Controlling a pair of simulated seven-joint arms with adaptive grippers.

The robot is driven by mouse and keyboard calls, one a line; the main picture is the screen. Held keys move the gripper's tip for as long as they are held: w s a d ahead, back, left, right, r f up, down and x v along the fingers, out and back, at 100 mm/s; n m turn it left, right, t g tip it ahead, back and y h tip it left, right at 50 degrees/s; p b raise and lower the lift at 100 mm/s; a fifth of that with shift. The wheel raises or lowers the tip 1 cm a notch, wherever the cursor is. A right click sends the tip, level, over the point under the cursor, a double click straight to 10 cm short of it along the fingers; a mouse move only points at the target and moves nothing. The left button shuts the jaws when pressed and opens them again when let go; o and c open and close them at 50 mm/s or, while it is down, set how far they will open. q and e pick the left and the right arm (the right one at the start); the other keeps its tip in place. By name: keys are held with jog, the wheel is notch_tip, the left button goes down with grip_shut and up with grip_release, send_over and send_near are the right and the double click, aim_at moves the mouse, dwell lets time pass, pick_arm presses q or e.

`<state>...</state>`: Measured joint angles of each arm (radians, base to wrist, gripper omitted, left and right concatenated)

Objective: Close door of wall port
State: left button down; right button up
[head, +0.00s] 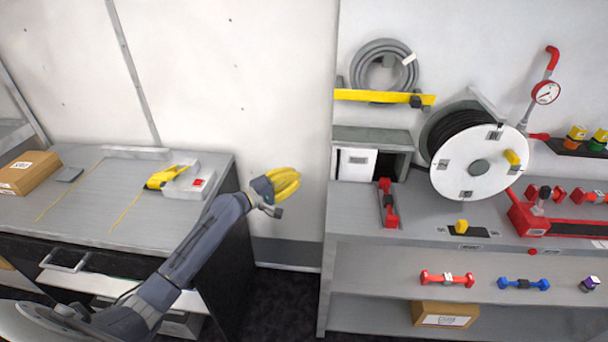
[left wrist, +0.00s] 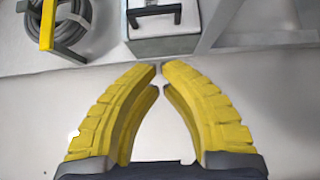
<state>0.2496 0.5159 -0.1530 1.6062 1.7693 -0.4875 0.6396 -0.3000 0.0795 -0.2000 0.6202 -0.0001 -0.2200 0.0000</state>
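The wall port (head: 372,140) appears to be the grey box against the wall at the back of the right bench. Its white door panel (head: 354,163) carries a small label, and a dark opening shows to the right of the panel, so it looks partly open. My left gripper (head: 294,180) is in front of the bare wall, left of the port and apart from it. In the left wrist view its yellow fingers (left wrist: 159,70) nearly meet at the tips, with nothing between them. A grey box with a black handle (left wrist: 154,16) shows beyond them; it may be the port. My right gripper is out of view.
A white hose reel (head: 460,185) stands right of the port. A coiled grey hose (head: 372,62) and a yellow bar (head: 385,97) hang above it. A red fitting (head: 388,205) lies in front. The space between the left bench (head: 90,210) and right bench is clear.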

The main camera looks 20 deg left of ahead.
pick_arm(q)
jog(key=x, duration=0.3)
jog(key=d+x, duration=0.1)
jog(key=x, duration=0.3)
jog(key=s+x, duration=0.1)
jog(key=x, duration=0.2)
jog(key=shift+w+d, duration=0.3)
jog(key=shift+d, duration=0.25)
jog(key=shift+w+d, duration=0.15)
jog(key=shift+d, duration=0.4)
jog(key=shift+d, duration=0.1)
send_near(372, 164)
jog(key=x, duration=0.4)
jog(key=shift+w+d, duration=0.2)
jog(key=shift+w, duration=0.15)
